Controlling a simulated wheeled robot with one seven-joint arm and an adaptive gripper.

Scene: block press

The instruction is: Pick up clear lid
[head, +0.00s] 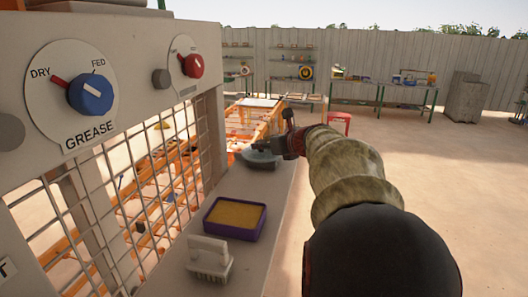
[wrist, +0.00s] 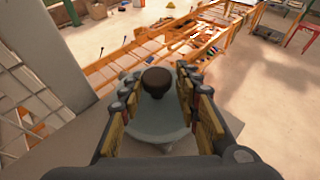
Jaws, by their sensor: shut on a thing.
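The clear lid (wrist: 155,130) is a round, see-through disc with a dark brown knob (wrist: 156,80). In the wrist view it lies between my gripper's fingers, which are shut on it around the knob. In the head view the lid (head: 260,158) shows as a grey-green shape at the far end of the grey ledge. My gripper (head: 272,145) reaches it from the right. The fingers hide part of the lid, and I cannot tell whether it touches the ledge.
On the ledge (head: 262,192) nearer me are a purple tray (head: 207,229) with yellow filling and a white brush (head: 208,262). A panel with a blue dial (head: 90,94), a red dial (head: 193,65) and wire mesh stands left. Open floor lies right.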

